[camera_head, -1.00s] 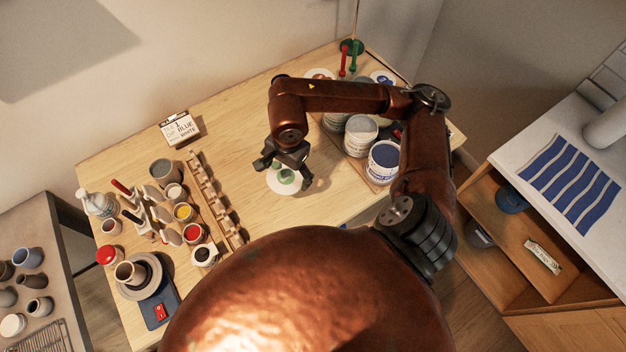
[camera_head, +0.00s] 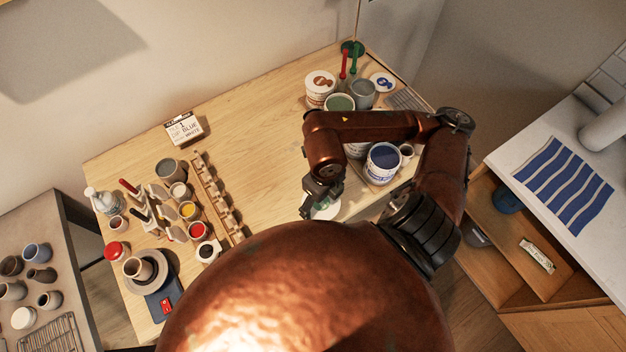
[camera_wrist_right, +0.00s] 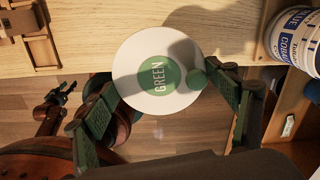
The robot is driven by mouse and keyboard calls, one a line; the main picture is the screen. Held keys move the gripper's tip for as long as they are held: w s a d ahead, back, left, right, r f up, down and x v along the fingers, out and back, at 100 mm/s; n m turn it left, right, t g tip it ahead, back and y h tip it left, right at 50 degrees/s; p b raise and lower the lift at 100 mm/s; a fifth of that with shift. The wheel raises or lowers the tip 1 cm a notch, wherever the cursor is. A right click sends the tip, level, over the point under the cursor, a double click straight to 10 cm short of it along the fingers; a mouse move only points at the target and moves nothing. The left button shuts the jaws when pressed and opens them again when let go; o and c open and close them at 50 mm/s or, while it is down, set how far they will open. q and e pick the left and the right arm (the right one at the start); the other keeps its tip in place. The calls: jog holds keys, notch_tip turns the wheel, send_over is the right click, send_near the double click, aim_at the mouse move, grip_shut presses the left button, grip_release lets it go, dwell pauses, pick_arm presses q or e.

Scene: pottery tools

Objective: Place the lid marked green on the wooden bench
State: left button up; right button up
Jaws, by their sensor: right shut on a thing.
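The lid marked green is a white disc with a green centre, the word GREEN and a small green knob; it is clear in the right wrist view (camera_wrist_right: 150,50) and partly hidden in the head view (camera_head: 328,212). My right gripper (camera_head: 320,204) is shut on it, with a finger on either side in the wrist view. The lid is at the front edge of the wooden bench (camera_head: 255,125), with floor showing past its near side. My left gripper (camera_wrist_right: 65,90) appears small at the left of the wrist view; its opening is unclear.
A cobalt blue tub (camera_head: 383,160) stands right of my right gripper. An open pot of green glaze (camera_head: 339,103) and a lidded tub (camera_head: 320,86) stand behind my arm. A slotted wooden rack (camera_head: 217,195) and several cups are left. The bench's middle is clear.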

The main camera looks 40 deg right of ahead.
jog(key=shift+d+m, duration=0.1)
jog(key=shift+m, duration=0.2)
jog(key=shift+w+d+f, duration=0.15)
jog(key=shift+w, duration=0.05)
jog(key=w+d+f+p, duration=0.1)
jog(key=w+d+f, duration=0.1)
jog(key=w, duration=0.1)
jog(key=w+d+f, duration=0.1)
jog(key=w+f, duration=0.2)
jog(key=w, duration=0.1)
jog(key=w+d+f+p, duration=0.1)
jog(key=w+d+f, duration=0.1)
jog(key=w+f, duration=0.1)
jog(key=shift+w+d+f+p, duration=0.15)
jog(key=shift+w+d+p, duration=0.15)
jog(key=shift+d, duration=0.05)
jog(key=shift+w+d+f, duration=0.25)
jog(key=shift+w+f, duration=0.2)
jog(key=shift+f, duration=0.25)
notch_tip(320, 180, down, 3)
jog(key=shift+r+p, duration=0.1)
jog(key=shift+p, duration=0.6)
